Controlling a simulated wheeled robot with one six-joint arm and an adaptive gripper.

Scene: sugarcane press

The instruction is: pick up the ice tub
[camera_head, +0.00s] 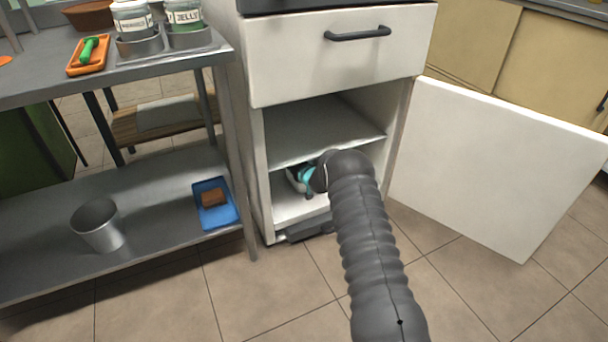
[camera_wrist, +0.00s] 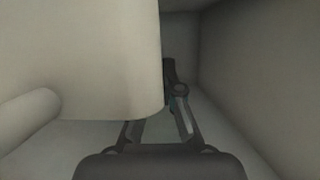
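My gripper (camera_wrist: 165,112) is low inside the open cabinet in the wrist view. Its right finger shows, but the left finger is partly hidden behind a large pale rounded body (camera_wrist: 90,60). This body fills the upper left, close to the camera, and may be the ice tub; I cannot tell for sure. I cannot tell whether the gripper touches it or how far the fingers are apart. In the head view my dark sleeved arm reaches into the cabinet's lower compartment, and no ice tub is clearly visible there.
The white cabinet (camera_head: 290,215) has a shelf (camera_head: 325,130) above my gripper and its door (camera_head: 490,165) stands open at right. A metal table at left bears a metal pail (camera_head: 98,225) and a blue tray (camera_head: 222,217) on its lower shelf. Floor in front is clear.

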